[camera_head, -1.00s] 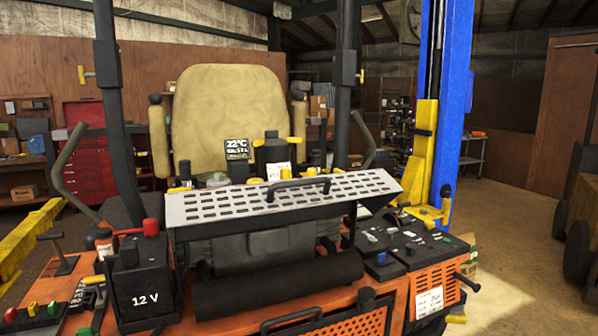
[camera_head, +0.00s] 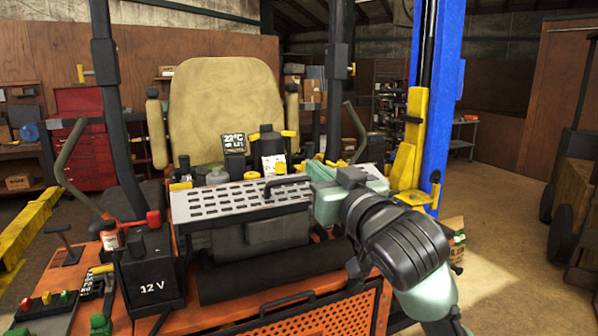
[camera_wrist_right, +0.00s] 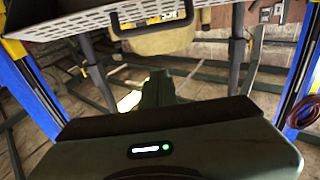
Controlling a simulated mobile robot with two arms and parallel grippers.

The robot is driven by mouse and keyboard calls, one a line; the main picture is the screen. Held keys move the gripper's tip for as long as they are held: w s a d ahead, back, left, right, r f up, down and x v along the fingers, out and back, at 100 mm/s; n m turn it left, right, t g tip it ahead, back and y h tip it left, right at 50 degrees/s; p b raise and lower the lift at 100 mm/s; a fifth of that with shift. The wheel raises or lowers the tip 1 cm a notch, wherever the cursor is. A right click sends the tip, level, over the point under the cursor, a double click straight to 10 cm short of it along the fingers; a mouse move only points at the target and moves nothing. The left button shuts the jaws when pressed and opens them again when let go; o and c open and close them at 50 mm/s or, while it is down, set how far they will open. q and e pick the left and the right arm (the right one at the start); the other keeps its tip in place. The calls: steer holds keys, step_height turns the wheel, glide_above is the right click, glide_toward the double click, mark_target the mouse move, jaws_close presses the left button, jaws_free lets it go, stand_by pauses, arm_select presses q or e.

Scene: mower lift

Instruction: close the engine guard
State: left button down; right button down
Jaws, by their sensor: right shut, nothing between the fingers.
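The engine guard (camera_head: 225,203) is a pale slotted metal plate with a black handle (camera_head: 287,188), above the dark engine. It appears raised, with a gap beneath its front edge. In the right wrist view the guard (camera_wrist_right: 90,20) and handle (camera_wrist_right: 155,32) show at the top. My right gripper (camera_head: 318,172) is shut and empty at the guard's right end, covering that end in the head view. In the wrist view its fingers (camera_wrist_right: 158,88) are below the handle, apart from it.
A beige seat (camera_head: 225,105) stands behind the guard, with bottles and yellow caps between. A black 12 V battery (camera_head: 152,278) is at left. Dark upright posts and a blue lift column (camera_head: 447,100) flank the mower. Open floor lies at right.

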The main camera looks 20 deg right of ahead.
steer(key=r+p, duration=0.1)
steer(key=p, duration=0.3)
glide_above(298, 202)
step_height(298, 202, down, 2)
steer(key=shift+f+p, duration=0.25)
steer(key=shift+p, duration=0.25)
steer(key=shift+s+f, duration=0.35)
steer(key=shift+f, duration=0.4)
steer(key=shift+w, duration=0.1)
steer(key=shift+f, duration=0.1)
